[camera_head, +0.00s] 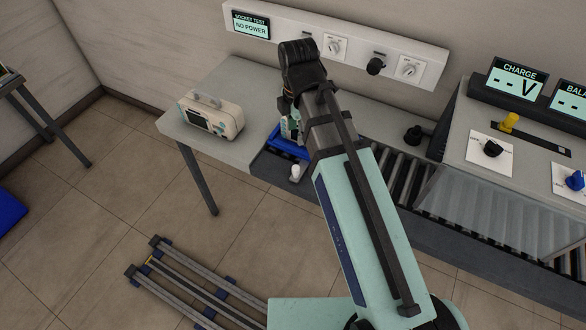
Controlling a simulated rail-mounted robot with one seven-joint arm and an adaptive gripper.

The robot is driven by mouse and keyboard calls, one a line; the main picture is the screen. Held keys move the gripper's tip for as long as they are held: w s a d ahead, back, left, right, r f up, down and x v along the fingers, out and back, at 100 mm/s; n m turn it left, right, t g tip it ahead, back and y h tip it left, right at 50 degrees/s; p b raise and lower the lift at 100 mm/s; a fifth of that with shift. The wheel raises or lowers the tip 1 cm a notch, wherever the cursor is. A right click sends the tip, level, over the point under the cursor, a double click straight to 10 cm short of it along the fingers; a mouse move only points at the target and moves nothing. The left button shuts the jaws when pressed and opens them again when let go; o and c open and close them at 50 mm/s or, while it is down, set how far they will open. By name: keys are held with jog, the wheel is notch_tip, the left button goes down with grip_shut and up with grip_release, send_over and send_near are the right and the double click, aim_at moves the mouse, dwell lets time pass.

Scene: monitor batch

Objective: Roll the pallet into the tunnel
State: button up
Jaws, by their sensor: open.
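A blue pallet (291,153) sits on the near edge of the bench, at the left end of the roller conveyor (404,178). A monitor (290,126) stands on it, mostly hidden behind my arm. A white knob-like part (295,171) shows at the pallet's front. My gripper (286,104) is just above the monitor; only a dark sliver of it shows, and its fingertips are hidden by my wrist. Whether it touches the monitor cannot be told. The tunnel (475,205) is the grey housing with a clear front at the right, over the rollers.
A second, cream monitor (211,116) stands on the grey bench (240,85) left of the pallet. A socket panel (300,38) with knobs is on the wall behind. A black knob (413,135) stands beside the rollers. Dials and displays (517,78) top the tunnel. Floor rails (190,285) lie below.

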aim_at(297, 167)
notch_tip(297, 167, down, 17)
jog(key=p, duration=0.3)
dwell(0.6)
grip_shut()
